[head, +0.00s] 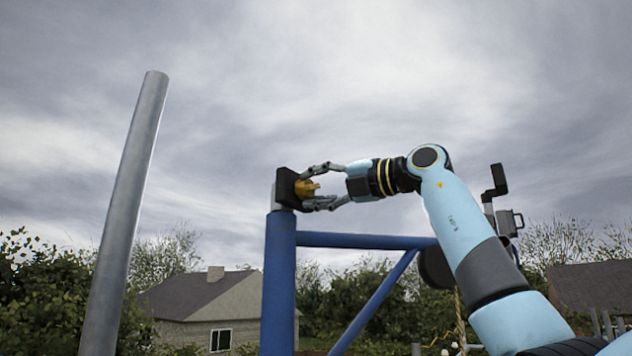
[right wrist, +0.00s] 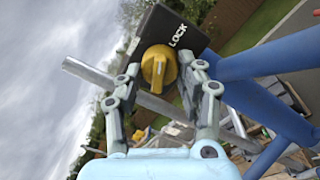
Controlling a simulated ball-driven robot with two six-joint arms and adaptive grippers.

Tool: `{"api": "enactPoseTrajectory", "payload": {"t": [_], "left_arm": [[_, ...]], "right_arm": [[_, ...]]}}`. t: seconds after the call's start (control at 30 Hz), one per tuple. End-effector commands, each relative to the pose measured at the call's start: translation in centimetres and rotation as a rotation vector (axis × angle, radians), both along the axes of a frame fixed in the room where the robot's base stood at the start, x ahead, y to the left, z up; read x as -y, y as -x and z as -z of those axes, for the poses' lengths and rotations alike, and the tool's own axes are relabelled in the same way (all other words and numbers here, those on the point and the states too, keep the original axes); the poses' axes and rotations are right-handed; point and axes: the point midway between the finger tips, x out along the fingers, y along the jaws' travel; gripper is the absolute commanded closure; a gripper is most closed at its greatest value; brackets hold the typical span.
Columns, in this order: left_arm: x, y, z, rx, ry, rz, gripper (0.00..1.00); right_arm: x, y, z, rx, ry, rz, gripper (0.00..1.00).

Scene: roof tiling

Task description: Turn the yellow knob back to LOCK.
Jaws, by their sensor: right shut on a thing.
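The yellow knob (head: 304,188) sits on a black plate (head: 284,187) at the top of a blue post. In the right wrist view the knob (right wrist: 157,67) has a raised ridge running roughly up and down the picture. The white word LOCK is on the black plate (right wrist: 165,27), up and right of the knob. My right gripper (head: 313,188) is shut on the knob, with one finger on either side; it also shows in the right wrist view (right wrist: 162,75). My left gripper is not in view.
The blue post (head: 279,290) carries a blue crossbar (head: 365,241) and a slanted brace (head: 370,302). A grey pole (head: 127,210) leans at the left. A house (head: 215,305) and bushes stand behind. Open sky surrounds the knob above and to the left.

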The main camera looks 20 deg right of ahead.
Motion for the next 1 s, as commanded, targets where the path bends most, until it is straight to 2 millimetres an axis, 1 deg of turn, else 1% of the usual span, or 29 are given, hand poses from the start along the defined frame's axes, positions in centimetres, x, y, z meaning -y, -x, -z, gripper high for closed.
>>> {"api": "enactPoseTrajectory", "payload": {"t": [0.03, 0.1, 0.3, 0.5, 0.7, 1.0], "left_arm": [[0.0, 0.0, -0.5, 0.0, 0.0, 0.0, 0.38], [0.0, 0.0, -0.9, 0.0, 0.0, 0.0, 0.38], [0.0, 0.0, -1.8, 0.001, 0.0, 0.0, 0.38], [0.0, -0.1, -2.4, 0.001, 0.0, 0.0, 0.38], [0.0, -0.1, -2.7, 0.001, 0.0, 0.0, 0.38], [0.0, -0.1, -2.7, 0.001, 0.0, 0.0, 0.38]], "right_arm": [[0.0, 0.0, -0.4, -0.021, -0.032, 0.002, 0.94], [0.0, 0.0, -0.3, -0.059, -0.079, 0.001, 0.94], [0.0, 0.0, -0.4, -0.149, -0.196, 0.002, 0.94], [0.0, 0.1, -0.3, -0.211, -0.277, 0.002, 0.94], [0.0, 0.1, -0.3, -0.245, -0.319, 0.002, 0.94], [0.0, 0.1, -0.2, -0.257, -0.334, 0.001, 0.94]]}}
